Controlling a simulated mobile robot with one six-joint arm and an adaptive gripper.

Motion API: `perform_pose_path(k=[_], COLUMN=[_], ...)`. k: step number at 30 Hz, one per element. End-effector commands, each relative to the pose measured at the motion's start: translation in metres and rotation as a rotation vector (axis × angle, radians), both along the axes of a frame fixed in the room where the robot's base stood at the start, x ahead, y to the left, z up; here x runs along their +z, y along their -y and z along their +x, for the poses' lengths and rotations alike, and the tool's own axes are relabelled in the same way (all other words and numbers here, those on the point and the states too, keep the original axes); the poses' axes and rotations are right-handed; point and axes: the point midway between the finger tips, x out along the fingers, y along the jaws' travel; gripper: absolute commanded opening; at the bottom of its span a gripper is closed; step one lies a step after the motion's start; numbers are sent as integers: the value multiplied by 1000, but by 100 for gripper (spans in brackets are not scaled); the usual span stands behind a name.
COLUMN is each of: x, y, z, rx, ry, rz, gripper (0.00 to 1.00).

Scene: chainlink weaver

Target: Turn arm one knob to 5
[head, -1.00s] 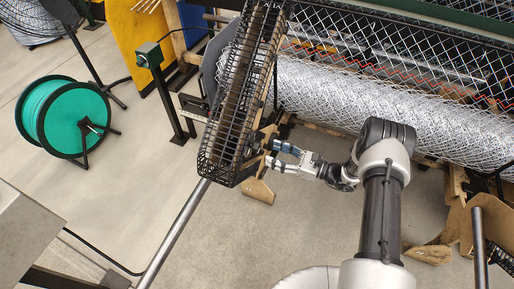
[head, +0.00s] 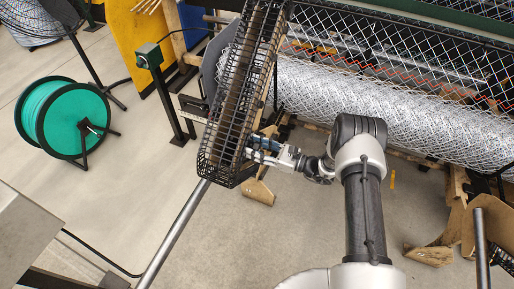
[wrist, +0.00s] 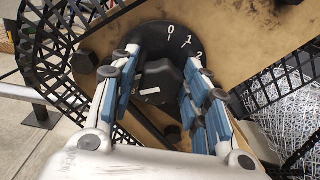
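The black knob (wrist: 160,80) sits on a black round dial in the wrist view. A short white mark shows near the knob's middle. My gripper (wrist: 162,72) has one blue-padded finger on each side of the knob. It looks open around the knob; I cannot tell whether either pad touches it. In the head view my gripper (head: 252,147) reaches to the right side of the black mesh guard, and the knob is hidden there.
The black mesh guard (head: 236,95) stands left of my gripper and frames the wrist view's left side. A tan panel (wrist: 245,30) carries the dial. The chain-link roll (head: 400,118) lies behind my arm. A grey pole (head: 175,235) and open floor lie at lower left.

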Motion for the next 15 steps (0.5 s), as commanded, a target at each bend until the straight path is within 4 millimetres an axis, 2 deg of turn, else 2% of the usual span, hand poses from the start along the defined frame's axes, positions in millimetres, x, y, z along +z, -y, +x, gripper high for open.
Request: perform_pose_path(k=[15], x=[0], y=[0], z=[0], rx=[0], ry=[0], rz=[0], gripper=[8])
